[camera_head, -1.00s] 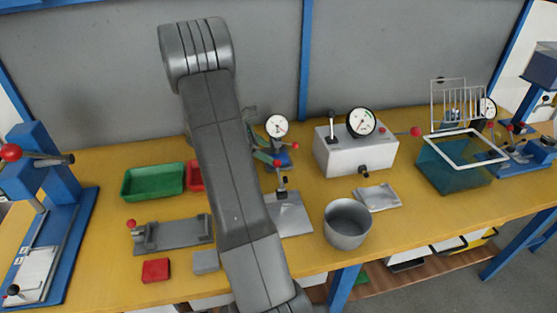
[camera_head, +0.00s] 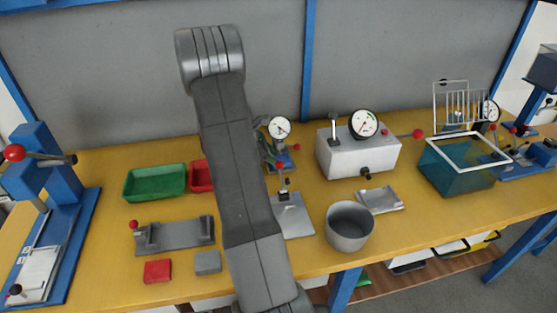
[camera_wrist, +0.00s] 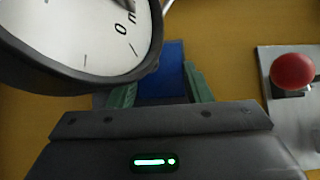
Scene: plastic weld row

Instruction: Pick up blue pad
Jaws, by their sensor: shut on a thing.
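The blue pad (camera_wrist: 163,62) shows in the wrist view between the two green fingers of my gripper (camera_wrist: 161,80). The fingers are shut on it, one on each side. A round dial gauge (camera_wrist: 78,38) fills the upper left of the wrist view and covers part of the pad's left side. How far the pad is above the yellow bench top cannot be told. In the head view my arm hides most of the gripper, and I cannot make out the pad there.
A white-faced gauge (camera_head: 279,128) stands just right of my arm. A green tray (camera_head: 155,182), a red tray (camera_head: 201,176), a red block (camera_head: 157,271) and a grey block (camera_head: 208,262) lie left. A grey cup (camera_head: 349,228) and a gauge box (camera_head: 357,155) stand right. A red knob (camera_wrist: 293,71) is near the gripper.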

